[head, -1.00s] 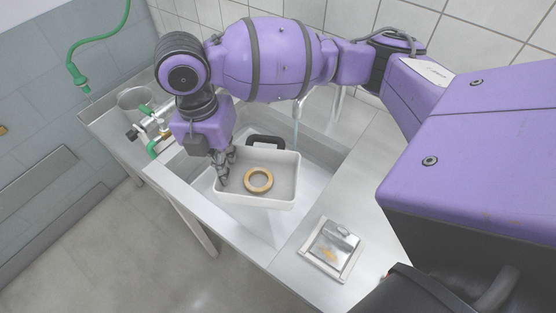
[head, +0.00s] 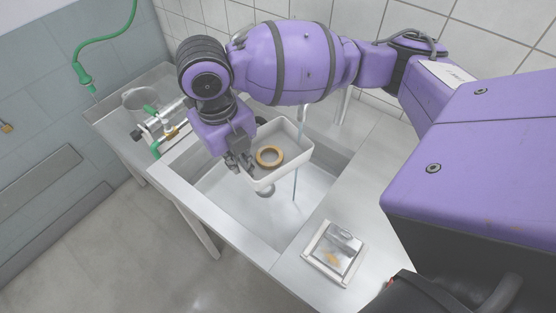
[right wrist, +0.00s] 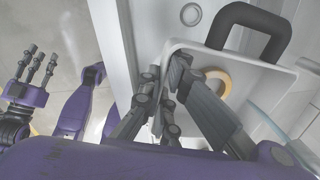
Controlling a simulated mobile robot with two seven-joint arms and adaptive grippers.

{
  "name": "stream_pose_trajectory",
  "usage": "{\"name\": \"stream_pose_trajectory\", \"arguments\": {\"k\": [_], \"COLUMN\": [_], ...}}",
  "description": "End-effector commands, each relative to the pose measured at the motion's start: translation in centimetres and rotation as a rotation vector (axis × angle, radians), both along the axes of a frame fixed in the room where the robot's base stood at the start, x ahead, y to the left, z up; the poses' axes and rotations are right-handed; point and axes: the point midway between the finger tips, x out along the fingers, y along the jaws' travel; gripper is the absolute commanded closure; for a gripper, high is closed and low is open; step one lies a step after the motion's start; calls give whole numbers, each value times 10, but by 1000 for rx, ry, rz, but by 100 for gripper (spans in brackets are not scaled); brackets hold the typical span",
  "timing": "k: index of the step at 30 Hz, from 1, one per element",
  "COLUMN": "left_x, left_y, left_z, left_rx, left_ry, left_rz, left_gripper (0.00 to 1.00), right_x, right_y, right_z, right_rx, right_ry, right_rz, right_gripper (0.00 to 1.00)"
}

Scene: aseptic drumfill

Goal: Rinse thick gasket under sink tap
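The thick gasket (head: 270,156), a tan ring, lies inside a white tub (head: 291,172) above the sink basin (head: 315,185). In the right wrist view the ring (right wrist: 224,84) is partly hidden by my fingers. My right gripper (head: 240,163) is shut on the tub's near-left wall and holds it up, tilted. A black handle (right wrist: 283,35) shows on the tub. Tap water (head: 295,183) falls in a thin stream by the tub's right side; I cannot tell whether it touches the tub. My left gripper (right wrist: 37,65), in the right wrist view, is empty with fingers spread.
A white-framed tray (head: 332,253) with a metal piece and tan scraps lies on the right counter. A steel pot (head: 140,101) and valve fittings (head: 157,123) stand left of the basin. A green hose nozzle (head: 85,78) hangs by the left wall.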

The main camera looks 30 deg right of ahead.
Motion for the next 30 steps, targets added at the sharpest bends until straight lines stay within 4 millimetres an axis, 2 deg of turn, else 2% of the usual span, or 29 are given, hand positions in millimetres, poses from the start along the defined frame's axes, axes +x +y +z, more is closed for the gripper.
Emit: {"name": "stream_pose_trajectory", "arguments": {"k": [9,16,21,30], "left_x": [-6,-4,0,0], "left_y": [5,6,7,6], "left_z": [-9,-12,-11,-10], "left_rx": [10,15,16,11], "left_ry": [13,10,1,-2], "left_rz": [0,-4,-4,5], "left_gripper": [67,67,67,67], "right_x": [-1,-1,-1,-1], "right_y": [-40,-65,-76,-80], "right_z": [-2,-2,-1,1], "right_rx": [-2,-2,-2,-1], "right_ry": [2,1,0,-2], "right_rz": [-3,-3,-1,-1], "right_gripper": [100,100,100,100]}}
